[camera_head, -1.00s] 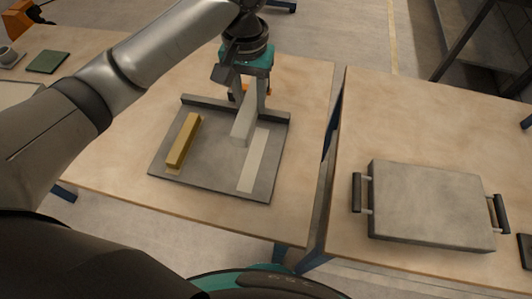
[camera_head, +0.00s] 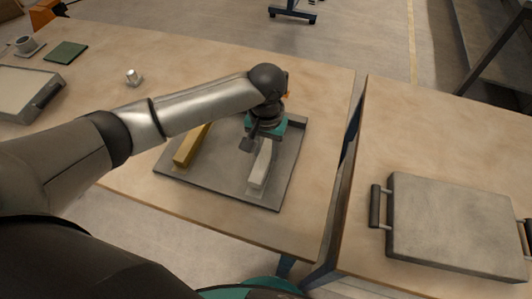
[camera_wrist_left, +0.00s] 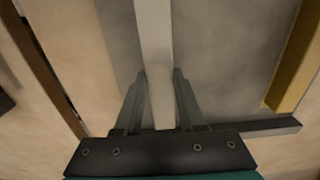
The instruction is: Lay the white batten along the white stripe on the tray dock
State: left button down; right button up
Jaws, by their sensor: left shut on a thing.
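The white batten (camera_head: 261,168) is between the fingers of my left gripper (camera_head: 265,142), which is shut on it. The batten is over the white stripe on the grey tray dock (camera_head: 221,183) and hides nearly all of it. I cannot tell whether the batten touches the dock. A yellow batten (camera_head: 190,149) lies on the dock to the left. In the left wrist view the white batten (camera_wrist_left: 155,45) runs up from between the gripper's fingers (camera_wrist_left: 160,85), over the grey dock (camera_wrist_left: 222,40). My right gripper is not in view.
A grey tray with two handles (camera_head: 455,225) lies on the right table, across a gap. The dock's raised back edge is near my gripper.

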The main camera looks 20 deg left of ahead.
aim_at(266, 153)
pick_arm(q)
jog(key=shift+f, duration=0.6)
jog(key=shift+r, duration=0.1)
jog(key=c, duration=0.5)
grip_release()
notch_tip(266, 153, up, 12)
jog(key=p, duration=0.3)
